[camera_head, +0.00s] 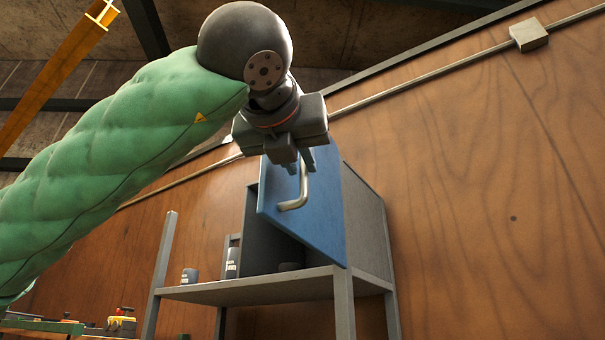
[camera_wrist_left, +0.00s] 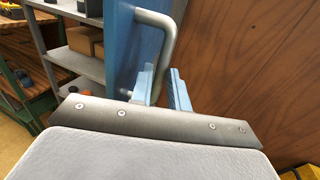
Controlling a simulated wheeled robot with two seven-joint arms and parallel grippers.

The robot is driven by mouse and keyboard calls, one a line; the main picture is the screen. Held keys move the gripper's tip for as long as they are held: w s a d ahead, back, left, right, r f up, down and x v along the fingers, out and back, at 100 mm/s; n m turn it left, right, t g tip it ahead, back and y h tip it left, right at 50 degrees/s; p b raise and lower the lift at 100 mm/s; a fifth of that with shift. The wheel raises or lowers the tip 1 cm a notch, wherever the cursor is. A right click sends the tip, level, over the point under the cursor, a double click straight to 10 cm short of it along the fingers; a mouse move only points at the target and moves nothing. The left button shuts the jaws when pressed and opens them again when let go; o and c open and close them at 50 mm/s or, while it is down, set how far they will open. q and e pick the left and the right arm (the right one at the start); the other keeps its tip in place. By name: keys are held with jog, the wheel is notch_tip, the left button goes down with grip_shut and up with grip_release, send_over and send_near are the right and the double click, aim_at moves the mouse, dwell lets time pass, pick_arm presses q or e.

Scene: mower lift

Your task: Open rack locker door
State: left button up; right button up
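The rack locker is a grey box with a blue door (camera_head: 325,215), which stands partly open in the head view. The door also shows edge-on in the left wrist view (camera_wrist_left: 121,45). A bent metal handle (camera_head: 293,205) sticks out from the door, and it shows in the wrist view (camera_wrist_left: 170,38). My left gripper (camera_head: 300,166) is at the handle's upper part. In the wrist view its two light blue fingers (camera_wrist_left: 163,82) are close together with the handle bar between them. My right gripper is in neither view.
The locker stands on a grey metal rack shelf (camera_head: 255,290) against a wooden wall (camera_head: 500,180). Small canisters (camera_head: 232,262) stand on the shelf left of the door. The wrist view shows shelves with brown boxes (camera_wrist_left: 80,40) at left. Space before the door looks clear.

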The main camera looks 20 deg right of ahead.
pick_arm(q)
jog(key=v, duration=0.5)
dwell(0.6)
